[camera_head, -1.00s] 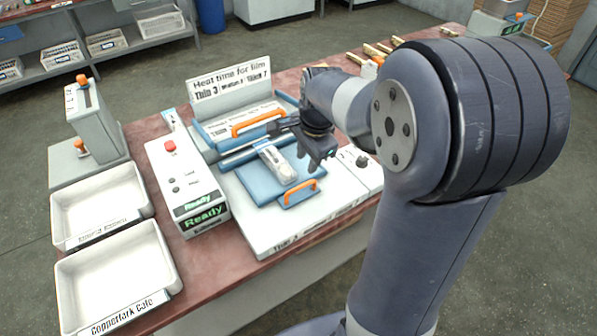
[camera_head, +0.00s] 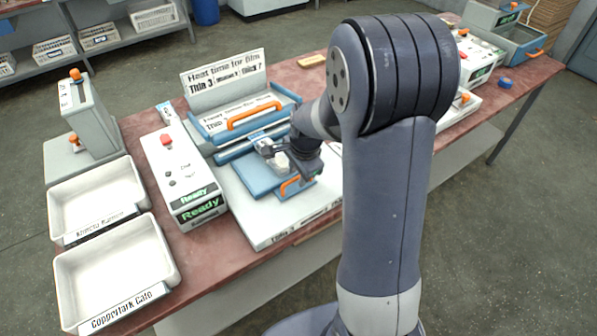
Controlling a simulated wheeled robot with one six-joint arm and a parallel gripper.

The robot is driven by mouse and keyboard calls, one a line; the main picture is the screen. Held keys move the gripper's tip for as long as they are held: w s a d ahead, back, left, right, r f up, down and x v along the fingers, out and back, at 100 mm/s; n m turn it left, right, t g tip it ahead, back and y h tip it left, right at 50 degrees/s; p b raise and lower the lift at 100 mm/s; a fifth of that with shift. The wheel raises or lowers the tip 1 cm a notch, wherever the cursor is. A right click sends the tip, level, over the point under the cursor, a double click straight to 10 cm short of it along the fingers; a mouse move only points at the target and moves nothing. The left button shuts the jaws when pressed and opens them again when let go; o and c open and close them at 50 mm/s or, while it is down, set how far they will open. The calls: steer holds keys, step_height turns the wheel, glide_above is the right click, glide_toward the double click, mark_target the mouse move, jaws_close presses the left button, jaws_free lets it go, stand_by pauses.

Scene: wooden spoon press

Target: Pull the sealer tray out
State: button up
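The sealer tray (camera_head: 245,173) is a blue plate sticking out at the front of the sealer (camera_head: 285,222), with an orange handle (camera_head: 292,187) at its front right. A small pale packet (camera_head: 281,162) lies on the tray, partly hidden by my gripper. My gripper (camera_head: 284,158) is over the tray, behind the handle and close to the packet. Its fingers are small and dark here, and I cannot tell whether they are open or touch anything. The sealer's blue upper lid (camera_head: 210,125) with its orange bar (camera_head: 254,116) stands raised behind the tray.
A control box (camera_head: 178,172) with a green "Ready" display stands left of the sealer. Two white bins (camera_head: 110,262) are at the bench's left end. Another machine (camera_head: 478,60) stands at the far right. My arm hides the bench right of the sealer.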

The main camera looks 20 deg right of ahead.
steer(key=shift+c, duration=0.2)
jaws_close()
steer(key=shift+s, duration=0.1)
steer(key=s, duration=0.2)
steer(key=s+d, duration=0.1)
steer(key=s, duration=0.1)
steer(key=s+d+b, duration=0.1)
steer(key=s, duration=0.1)
steer(key=shift+s, duration=0.25)
steer(key=shift+o, duration=0.2)
jaws_free()
steer(key=shift+d, duration=0.1)
steer(key=shift+r, duration=0.1)
